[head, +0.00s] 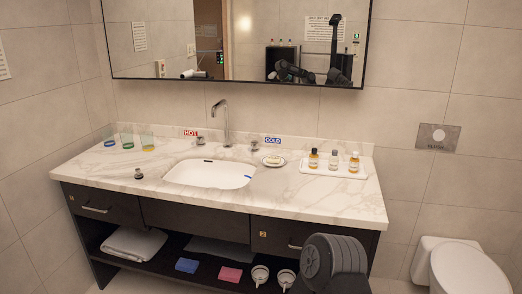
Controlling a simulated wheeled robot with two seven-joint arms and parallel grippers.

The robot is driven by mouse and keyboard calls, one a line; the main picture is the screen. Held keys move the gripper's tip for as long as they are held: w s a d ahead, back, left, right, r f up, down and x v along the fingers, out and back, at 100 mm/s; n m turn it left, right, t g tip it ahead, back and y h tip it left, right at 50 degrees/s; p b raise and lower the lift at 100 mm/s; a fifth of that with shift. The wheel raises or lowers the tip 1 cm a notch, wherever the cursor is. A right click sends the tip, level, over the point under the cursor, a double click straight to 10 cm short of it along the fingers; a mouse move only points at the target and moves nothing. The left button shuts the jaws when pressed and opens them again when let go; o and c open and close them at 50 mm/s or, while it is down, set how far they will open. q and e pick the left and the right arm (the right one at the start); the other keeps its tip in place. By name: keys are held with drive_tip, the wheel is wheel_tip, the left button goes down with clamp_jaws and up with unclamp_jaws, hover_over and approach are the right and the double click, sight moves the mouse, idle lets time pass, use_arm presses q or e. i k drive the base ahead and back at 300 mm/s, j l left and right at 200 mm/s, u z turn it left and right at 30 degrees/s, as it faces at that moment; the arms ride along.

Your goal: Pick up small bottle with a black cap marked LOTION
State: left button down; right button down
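Three small bottles stand upright in a row on a white tray (345,173) at the right end of the marble counter. The left bottle (313,159) is amber with a dark cap. The middle bottle (334,160) is paler, with a dark or grey cap. The right bottle (354,163) is amber with a lighter cap. Their labels are too small to read, so I cannot tell which is marked LOTION. Neither of my grippers shows directly in the head view. A dark ribbed part of my own body covers the lower right of the cabinet.
A sink (209,174) with a tall faucet (220,118) is left of the tray. A soap dish (273,160) stands between sink and tray. Several glasses (127,138) stand at the far left. A toilet (462,268) is at the right. The counter front (300,199) is clear.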

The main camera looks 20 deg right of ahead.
sight(313, 159)
drive_tip(key=z, duration=1.2)
drive_tip(key=i+l, duration=0.15)
drive_tip(key=i, duration=0.55)
drive_tip(key=i+l, duration=0.1)
drive_tip(key=i, duration=0.65)
